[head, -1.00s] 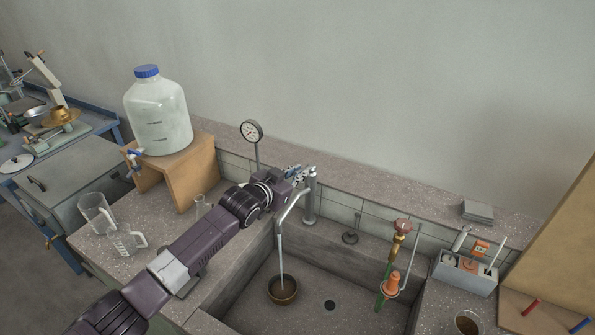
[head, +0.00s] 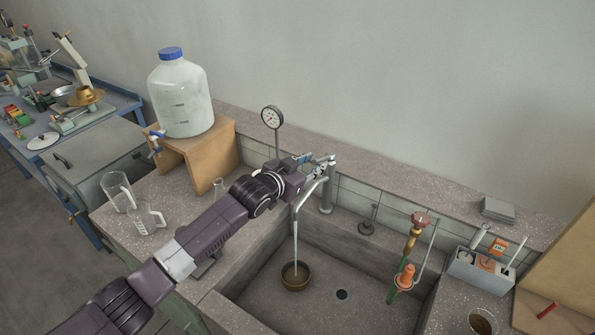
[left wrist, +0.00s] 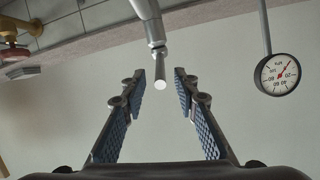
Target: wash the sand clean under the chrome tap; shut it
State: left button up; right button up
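The chrome tap (head: 326,197) stands at the back left of the sink (head: 375,285). A stream of water (head: 295,240) falls from its spout into a small brown bowl (head: 296,286) on the sink floor. The bowl's contents look brown; I cannot tell how clean the sand is. My left gripper (head: 318,163) is at the top of the tap. In the left wrist view, the tap's lever (left wrist: 159,70) has its tip between the two fingers of my left gripper (left wrist: 160,75), with gaps on both sides. The gripper is open. My right gripper is out of view.
A dial gauge (head: 271,119) stands on a stem behind my left arm. A brass and orange fitting (head: 410,255) stands at the sink's right. Glass beakers (head: 118,190) and a large jug (head: 181,100) on a wooden stand are at the left.

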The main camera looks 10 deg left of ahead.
pick_arm(q)
jog(key=v, duration=0.9)
jog(key=shift+s, duration=0.15)
jog(key=shift+a+r, duration=0.1)
jog(key=shift+r, duration=0.05)
dwell(3.5)
